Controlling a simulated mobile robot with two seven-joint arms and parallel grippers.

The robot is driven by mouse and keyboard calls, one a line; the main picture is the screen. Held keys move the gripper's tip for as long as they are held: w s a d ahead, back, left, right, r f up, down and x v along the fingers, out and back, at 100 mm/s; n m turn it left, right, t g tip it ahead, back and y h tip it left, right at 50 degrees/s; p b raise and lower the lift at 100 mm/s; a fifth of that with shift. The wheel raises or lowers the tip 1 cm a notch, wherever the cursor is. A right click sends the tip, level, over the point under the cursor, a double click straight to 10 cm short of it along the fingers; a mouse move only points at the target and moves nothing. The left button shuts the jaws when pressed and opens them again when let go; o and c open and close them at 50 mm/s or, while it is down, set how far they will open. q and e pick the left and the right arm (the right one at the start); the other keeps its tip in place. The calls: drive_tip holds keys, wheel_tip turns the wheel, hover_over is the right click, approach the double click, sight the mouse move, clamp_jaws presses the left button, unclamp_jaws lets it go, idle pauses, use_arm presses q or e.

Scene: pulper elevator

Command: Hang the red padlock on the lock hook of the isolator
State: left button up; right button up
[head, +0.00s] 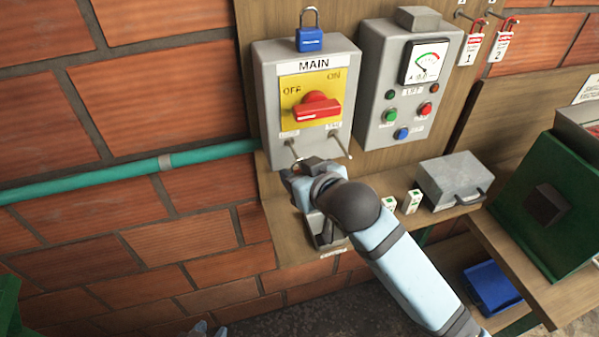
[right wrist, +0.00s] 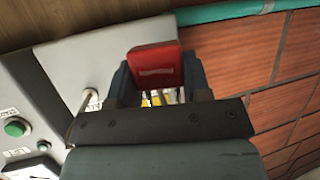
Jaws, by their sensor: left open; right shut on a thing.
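The isolator (head: 265,75) is a grey box marked MAIN, with a red handle (head: 318,108) on a yellow plate. Two thin metal pegs stick out below it, a left one (head: 293,149) and a right one (head: 341,146). Their labels are too small to read, so I cannot tell which is the lock hook. My right gripper (head: 303,168) is just under the left peg. In the right wrist view it is shut on the red padlock (right wrist: 155,68); its shackle is mostly hidden. Part of my left gripper (head: 206,329) shows at the bottom edge, apart from everything.
A blue padlock (head: 309,40) is on top of the isolator. A meter panel (head: 376,60) stands to the right, with red tags (head: 468,48) beyond it. A grey metal box (head: 452,180) sits on the shelf. A teal pipe (head: 110,174) runs along the brick wall at left.

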drive_tip(key=o, duration=1.1)
drive_tip(key=shift+c, duration=0.2)
drive_tip(key=shift+s+d, duration=0.1)
